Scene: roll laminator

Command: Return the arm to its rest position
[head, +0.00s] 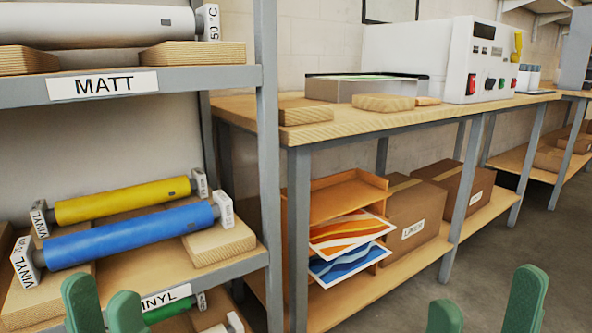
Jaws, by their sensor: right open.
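My left gripper (104,300) shows at the bottom left edge as two green fingertips close together, in front of the lower rack shelf.
A grey rack (268,170) on the left holds a blue roll (130,235) and a yellow roll (125,200). A workbench (350,122) bears a white laminator (440,55). Boxes (410,215) and a paper tray (345,195) sit beneath. Grey floor at right is clear.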

